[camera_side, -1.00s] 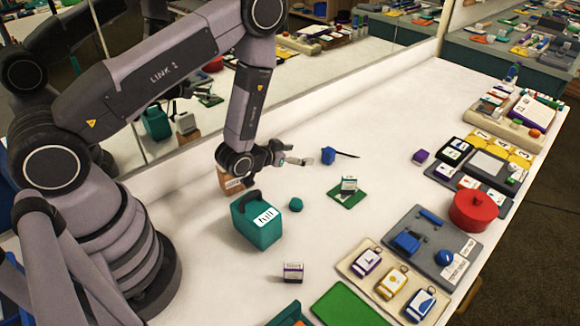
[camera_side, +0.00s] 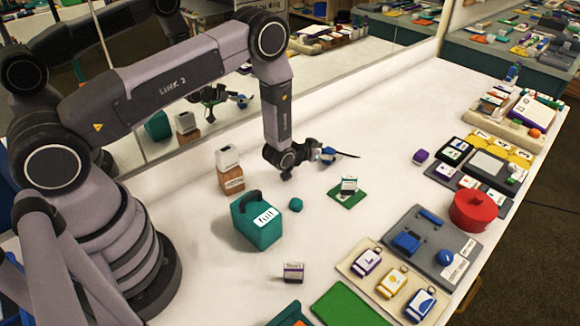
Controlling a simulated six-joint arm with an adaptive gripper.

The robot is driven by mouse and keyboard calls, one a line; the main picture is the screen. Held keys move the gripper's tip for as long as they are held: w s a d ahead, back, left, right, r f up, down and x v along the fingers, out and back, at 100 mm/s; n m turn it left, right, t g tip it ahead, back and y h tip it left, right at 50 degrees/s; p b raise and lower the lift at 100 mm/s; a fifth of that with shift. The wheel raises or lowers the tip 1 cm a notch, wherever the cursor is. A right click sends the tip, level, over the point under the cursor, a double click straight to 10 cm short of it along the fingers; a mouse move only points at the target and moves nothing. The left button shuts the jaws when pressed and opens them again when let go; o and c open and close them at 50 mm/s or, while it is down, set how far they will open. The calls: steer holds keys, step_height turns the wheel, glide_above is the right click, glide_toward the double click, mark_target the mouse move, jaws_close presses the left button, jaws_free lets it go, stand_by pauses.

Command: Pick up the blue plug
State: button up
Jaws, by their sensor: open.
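The blue plug (camera_side: 327,156) is a small blue block with a thin black cord or prong stretching to its right. It lies on the white table near the back middle, partly hidden by my gripper. My gripper (camera_side: 318,154) is open and reaches in from the left, its fingers right at the plug. I cannot tell whether the fingers are on both sides of it or touch it.
A white box (camera_side: 227,157) sits on a wooden block (camera_side: 231,179) to the left. Nearer stand a teal case (camera_side: 257,222), a small teal piece (camera_side: 296,204) and a green mat (camera_side: 340,200). A red pot (camera_side: 473,210) and filled trays line the right. A mirror runs behind.

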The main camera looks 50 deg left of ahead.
jaws_close()
stand_by(0.4)
steer(key=shift+r, duration=0.1)
